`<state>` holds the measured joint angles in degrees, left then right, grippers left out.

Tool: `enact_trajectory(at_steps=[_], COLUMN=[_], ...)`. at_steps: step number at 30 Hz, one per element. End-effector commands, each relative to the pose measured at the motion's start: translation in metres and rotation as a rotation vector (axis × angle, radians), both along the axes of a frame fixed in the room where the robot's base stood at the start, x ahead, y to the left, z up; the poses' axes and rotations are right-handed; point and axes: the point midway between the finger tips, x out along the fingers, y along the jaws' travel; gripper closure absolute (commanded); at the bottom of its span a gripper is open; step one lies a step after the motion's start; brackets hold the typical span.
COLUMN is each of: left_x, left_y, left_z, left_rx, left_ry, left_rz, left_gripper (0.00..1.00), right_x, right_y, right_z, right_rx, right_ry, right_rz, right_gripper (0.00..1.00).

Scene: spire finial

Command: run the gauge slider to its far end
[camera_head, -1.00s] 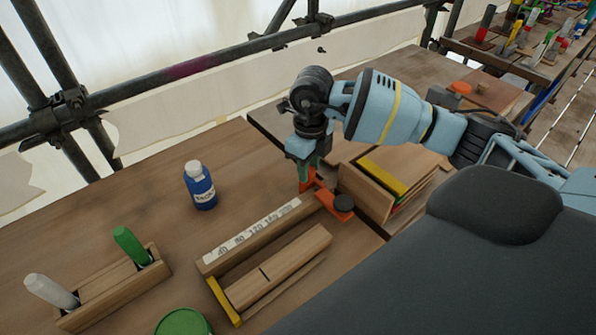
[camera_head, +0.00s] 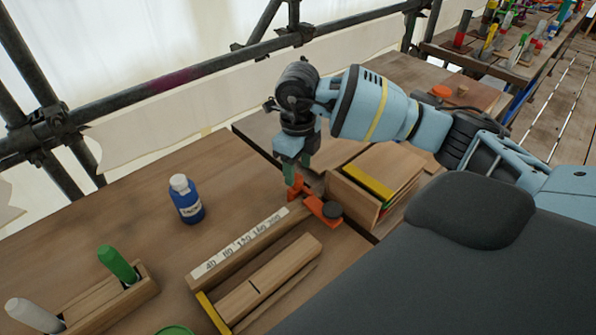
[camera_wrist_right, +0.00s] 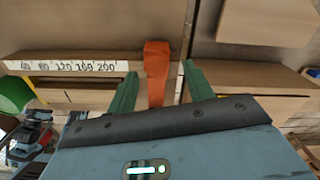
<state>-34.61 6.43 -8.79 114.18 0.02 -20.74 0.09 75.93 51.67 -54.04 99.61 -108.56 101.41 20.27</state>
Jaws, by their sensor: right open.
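The gauge is a long wooden block (camera_head: 230,267) with a white scale strip (camera_head: 240,242) marked from 40 upward. In the right wrist view the slider (camera_wrist_right: 157,62) is just past the 200 mark. My right gripper (camera_head: 291,178) is at the slider's upright orange part. Its green fingers (camera_wrist_right: 162,84) are open, one to each side of the orange part in that view. I cannot tell whether they touch it. My left gripper is not in view.
A wooden box (camera_head: 353,201) with a yellow-edged piece stands close right of the slider. A blue bottle (camera_head: 186,200) stands behind the gauge. A wooden holder (camera_head: 140,288) with green and white markers is at the left. Scaffold bars run behind the table.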

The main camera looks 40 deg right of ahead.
Motion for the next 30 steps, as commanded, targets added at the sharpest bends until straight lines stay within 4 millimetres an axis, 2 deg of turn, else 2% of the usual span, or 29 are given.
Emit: enact_trajectory(at_steps=[6, 12, 30], left_x=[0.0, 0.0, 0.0], left_y=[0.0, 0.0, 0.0], left_z=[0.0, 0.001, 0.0], left_rx=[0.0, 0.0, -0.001], left_ry=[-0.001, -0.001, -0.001], left_rz=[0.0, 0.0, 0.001], left_gripper=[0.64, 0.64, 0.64], right_x=[0.001, 0.0, 0.0], right_y=[-0.001, -0.001, -0.001], right_z=[0.036, 0.053, 0.055], right_rx=[-0.001, 0.0, -0.001], right_ry=[-0.004, -0.002, -0.001], right_rz=[0.0, 0.0, 0.0], right_gripper=[0.48, 0.48, 0.48])
